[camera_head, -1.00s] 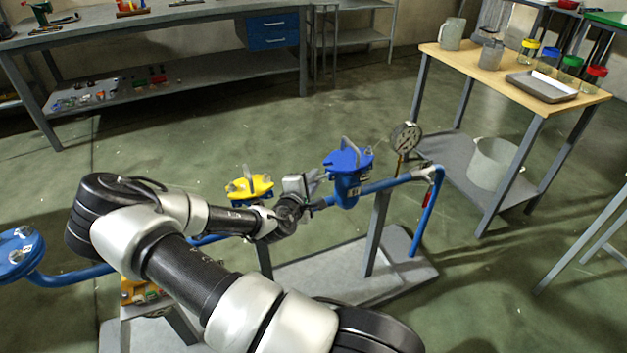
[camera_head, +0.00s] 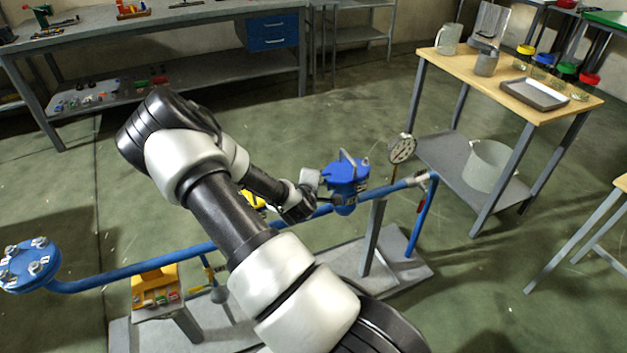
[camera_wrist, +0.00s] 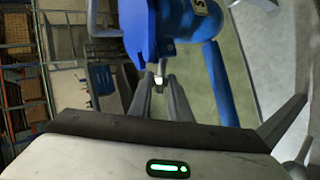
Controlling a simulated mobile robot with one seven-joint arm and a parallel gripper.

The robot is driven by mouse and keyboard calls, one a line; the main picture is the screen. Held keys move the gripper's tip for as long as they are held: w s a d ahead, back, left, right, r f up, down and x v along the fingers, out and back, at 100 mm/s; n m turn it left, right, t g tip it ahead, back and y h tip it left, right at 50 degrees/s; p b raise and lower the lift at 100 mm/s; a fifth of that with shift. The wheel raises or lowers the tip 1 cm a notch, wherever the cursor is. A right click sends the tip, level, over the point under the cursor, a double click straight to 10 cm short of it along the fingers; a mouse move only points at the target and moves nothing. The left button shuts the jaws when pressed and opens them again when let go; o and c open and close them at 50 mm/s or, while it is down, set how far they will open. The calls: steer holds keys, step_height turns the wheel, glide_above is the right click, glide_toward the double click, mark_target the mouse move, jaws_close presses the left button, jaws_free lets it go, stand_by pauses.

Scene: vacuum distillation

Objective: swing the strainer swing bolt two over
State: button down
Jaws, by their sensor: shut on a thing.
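The blue strainer (camera_head: 346,177), with a lid and a grey upright handle, stands on the blue pipe right of the arm. My gripper (camera_head: 322,184) is against its left side in the head view; its fingertips are too small to make out there. In the wrist view the blue strainer (camera_wrist: 183,22) fills the top middle. My gripper (camera_wrist: 160,88) points at its underside edge, with the fingers close together around a small pale metal piece, the swing bolt (camera_wrist: 158,79). Most of the bolt is hidden by the fingers and the blue lug, and I cannot read which bolt it is.
The blue pipe (camera_head: 150,267) runs from a bolted flange (camera_head: 28,264) past the strainer. A dial gauge (camera_head: 402,149) stands right of the strainer. A yellow part (camera_head: 252,200) is mostly hidden behind my arm. A wooden-topped table (camera_head: 470,72) stands at the right.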

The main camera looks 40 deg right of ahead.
steer(key=shift+d+r+y+p, duration=0.1)
steer(key=shift+r+y+p, duration=0.2)
steer(key=shift+y, duration=0.1)
steer(key=c, duration=1.9)
jaws_free()
steer(key=shift+f, duration=0.1)
